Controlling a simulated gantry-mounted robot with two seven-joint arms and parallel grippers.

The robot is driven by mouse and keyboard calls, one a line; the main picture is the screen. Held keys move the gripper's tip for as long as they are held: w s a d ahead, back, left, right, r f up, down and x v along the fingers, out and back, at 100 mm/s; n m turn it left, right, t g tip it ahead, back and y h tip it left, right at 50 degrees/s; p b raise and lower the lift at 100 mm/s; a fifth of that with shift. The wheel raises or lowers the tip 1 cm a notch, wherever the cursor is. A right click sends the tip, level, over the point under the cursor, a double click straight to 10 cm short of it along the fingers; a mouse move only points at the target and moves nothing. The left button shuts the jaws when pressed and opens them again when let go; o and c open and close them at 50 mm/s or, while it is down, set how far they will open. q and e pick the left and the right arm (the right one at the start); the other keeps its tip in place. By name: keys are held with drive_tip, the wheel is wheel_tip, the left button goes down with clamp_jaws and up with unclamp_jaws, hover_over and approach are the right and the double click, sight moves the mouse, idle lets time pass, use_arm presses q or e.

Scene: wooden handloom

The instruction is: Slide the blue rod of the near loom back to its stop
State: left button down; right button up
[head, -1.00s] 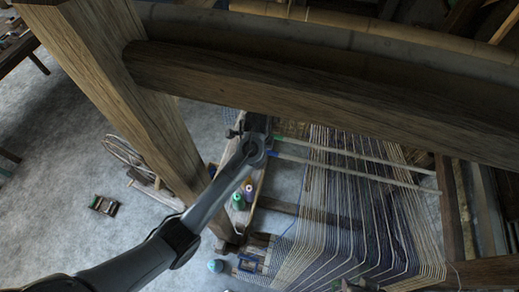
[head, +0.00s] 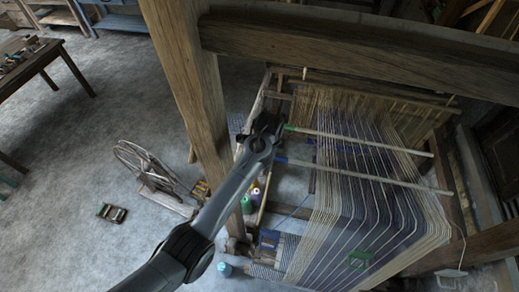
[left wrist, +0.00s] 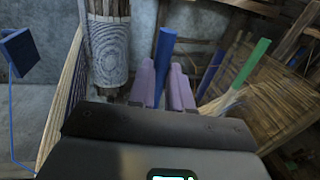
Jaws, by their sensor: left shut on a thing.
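The near loom's blue rod crosses the warp, with its blue end (head: 282,159) beside my left wrist in the head view. In the left wrist view the blue rod (left wrist: 162,62) stands between the two purple finger pads. My left gripper (head: 268,124) is at the rods' left ends and is shut on the blue rod; its fingertips are hard to make out in the head view, but the left wrist view shows them (left wrist: 163,88). A green-ended rod (head: 360,140) lies beyond the blue one, also across the warp. My right gripper is not in view.
A thick wooden post (head: 185,80) and crossbeam (head: 360,55) of the loom frame stand close to my left arm. Striped warp threads (head: 370,215) spread to the right. Thread cones (head: 247,203) stand below the arm. A spinning wheel (head: 145,165) is on the open floor at left.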

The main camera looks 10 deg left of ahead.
use_arm(q)
drive_tip(key=shift+r, duration=0.2)
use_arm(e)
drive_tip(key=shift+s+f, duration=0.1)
use_arm(q)
drive_tip(key=c, duration=1.4)
unclamp_jaws()
drive_tip(key=o, duration=0.3)
drive_tip(key=shift+s+f, duration=0.1)
drive_tip(key=shift+s, duration=0.1)
drive_tip(key=shift+o, duration=0.2)
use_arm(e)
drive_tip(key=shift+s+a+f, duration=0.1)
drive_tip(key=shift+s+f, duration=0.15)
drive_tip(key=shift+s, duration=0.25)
use_arm(q)
wheel_tip(320, 180, up, 11)
drive_tip(key=s+b, duration=0.2)
drive_tip(key=b, duration=0.1)
drive_tip(key=shift+f, duration=0.15)
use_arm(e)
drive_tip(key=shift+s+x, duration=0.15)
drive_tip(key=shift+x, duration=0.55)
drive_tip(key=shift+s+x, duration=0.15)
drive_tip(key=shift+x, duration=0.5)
use_arm(q)
drive_tip(key=shift+f, duration=0.1)
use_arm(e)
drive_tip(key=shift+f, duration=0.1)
